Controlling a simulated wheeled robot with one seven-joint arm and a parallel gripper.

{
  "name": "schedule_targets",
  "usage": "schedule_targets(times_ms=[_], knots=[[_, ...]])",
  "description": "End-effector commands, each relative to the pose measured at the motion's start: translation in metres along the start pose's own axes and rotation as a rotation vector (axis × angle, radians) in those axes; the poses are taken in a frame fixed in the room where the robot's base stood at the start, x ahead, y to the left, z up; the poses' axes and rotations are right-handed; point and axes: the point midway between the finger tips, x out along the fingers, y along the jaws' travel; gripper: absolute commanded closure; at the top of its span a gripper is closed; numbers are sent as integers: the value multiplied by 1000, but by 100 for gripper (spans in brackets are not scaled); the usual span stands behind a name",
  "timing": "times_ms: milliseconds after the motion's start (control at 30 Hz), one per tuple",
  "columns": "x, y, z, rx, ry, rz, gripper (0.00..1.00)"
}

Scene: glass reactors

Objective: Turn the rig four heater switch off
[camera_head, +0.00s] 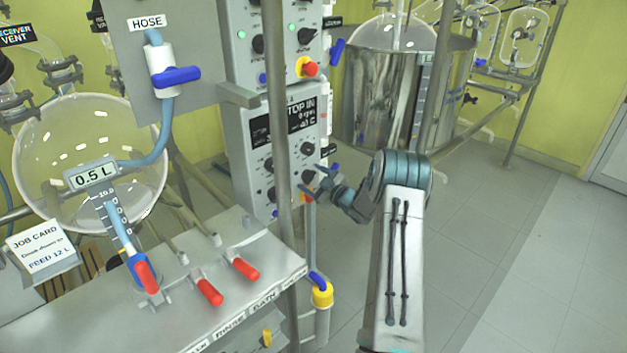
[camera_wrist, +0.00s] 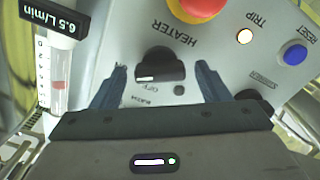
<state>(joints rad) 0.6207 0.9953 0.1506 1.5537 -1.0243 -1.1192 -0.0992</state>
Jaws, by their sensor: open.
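The heater switch (camera_wrist: 158,66) is a black knob on a grey panel in the wrist view, with an upside-down HEATER label above it. A short white mark shows on its lower left part, and small lettering that looks like OFF lies just below. My gripper (camera_wrist: 160,70) is open, with one blue-grey finger on each side of the knob and a gap on both sides. In the head view my gripper (camera_head: 319,181) is at the right edge of the lower control box (camera_head: 242,135). I cannot tell there which knob is the heater switch. The rig number is not readable.
A red button (camera_wrist: 202,5), a lit TRIP lamp (camera_wrist: 245,36) and a blue RESET button (camera_wrist: 295,53) sit near the knob. A flow tube (camera_wrist: 58,85) stands at left. A vertical post (camera_head: 279,130) passes in front of the control boxes. Open floor (camera_head: 500,260) lies right.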

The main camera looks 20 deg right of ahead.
Motion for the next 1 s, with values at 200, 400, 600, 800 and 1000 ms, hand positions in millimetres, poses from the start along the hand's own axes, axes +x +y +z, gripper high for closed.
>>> schedule_targets(times_ms=[200,400,600,800,1000], knots=[[0,0,0,0,0,0,76],[0,0,0,-6,0,0,76],[-1,-2,3,-56,0,0,76],[0,-4,6,-180,2,1,76],[-1,-5,7,-360,2,2,76]])
